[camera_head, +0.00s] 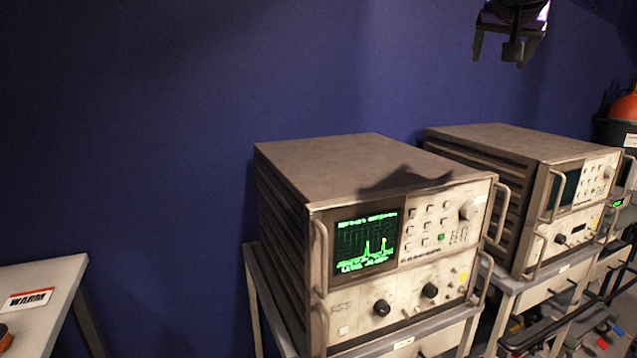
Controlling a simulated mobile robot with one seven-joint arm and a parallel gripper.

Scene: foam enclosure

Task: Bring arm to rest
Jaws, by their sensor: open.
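My gripper (509,46) hangs at the top right of the head view, pointing down with its dark fingers apart. Nothing shows between the fingers. It is above and apart from the instruments, in front of the blue wall. The rest of my arm is mostly cut off by the top edge of the picture. A dark shadow lies on top of the nearer instrument.
A beige instrument with a lit green screen (366,243) stands on a grey cart. A second instrument (520,145) with a dark screen stands to its right. A white table (45,285) with a "WARM" label is at lower left. The blue wall (150,120) is bare.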

